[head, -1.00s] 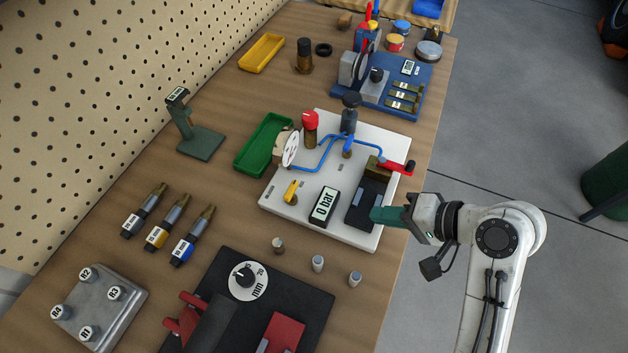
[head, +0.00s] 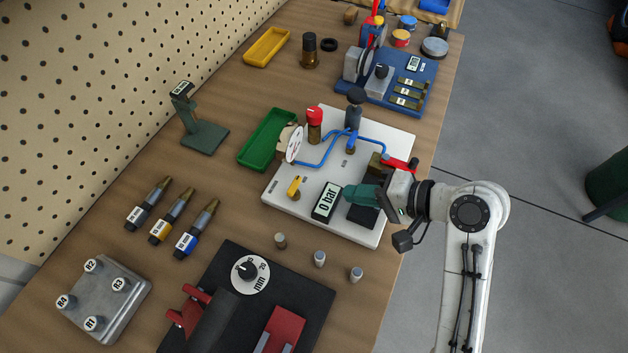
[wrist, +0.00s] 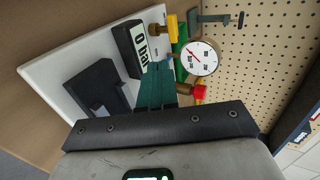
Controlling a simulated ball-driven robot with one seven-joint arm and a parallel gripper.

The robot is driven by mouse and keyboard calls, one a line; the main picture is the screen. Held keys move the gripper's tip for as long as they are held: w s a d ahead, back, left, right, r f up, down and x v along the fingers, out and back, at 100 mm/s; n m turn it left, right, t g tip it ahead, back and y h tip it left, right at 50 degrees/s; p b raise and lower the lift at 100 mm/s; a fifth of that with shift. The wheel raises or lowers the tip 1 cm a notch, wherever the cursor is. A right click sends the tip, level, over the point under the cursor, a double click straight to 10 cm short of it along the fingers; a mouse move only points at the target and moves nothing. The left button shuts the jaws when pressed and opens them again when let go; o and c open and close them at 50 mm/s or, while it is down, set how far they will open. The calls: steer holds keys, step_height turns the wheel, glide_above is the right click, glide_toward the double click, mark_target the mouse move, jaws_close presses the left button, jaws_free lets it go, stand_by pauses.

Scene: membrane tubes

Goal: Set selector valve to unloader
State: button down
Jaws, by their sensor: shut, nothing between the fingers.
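A white board (head: 281,203) on the bench carries a yellow lever (head: 294,187), a display reading "0 bar" (head: 326,202), blue tubing (head: 311,166), a round gauge (head: 294,144) and a red-topped fitting (head: 314,118). The yellow lever may be the selector valve; its markings are too small to read. My gripper (head: 346,195) is shut and empty above the board, just right of the display and apart from the lever. In the wrist view, the green fingers (wrist: 157,74) point toward the display (wrist: 137,45), with the yellow lever (wrist: 160,34) beyond it.
A black block (head: 362,215) is below my gripper, and a red handle (head: 400,163) is at the board's right edge. A green tray (head: 266,139) stands left of the board. Small cylinders (head: 319,259) stand in front.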

mark_target(300, 183)
steer(key=x, duration=0.5)
steer(key=shift+a+p, duration=0.25)
steer(key=shift+p, duration=0.05)
steer(key=shift+w+a+f+p, duration=0.1)
steer(key=shift+w+a+p, duration=0.2)
steer(key=shift+a, duration=0.7)
steer(key=shift+w+a+f+p, duration=0.15)
steer(key=shift+w+a, duration=0.3)
steer(key=shift+a, duration=0.6)
steer(key=shift+w, duration=0.15)
steer(key=shift+d+n+g, duration=0.15)
steer(key=shift+n+g, duration=0.15)
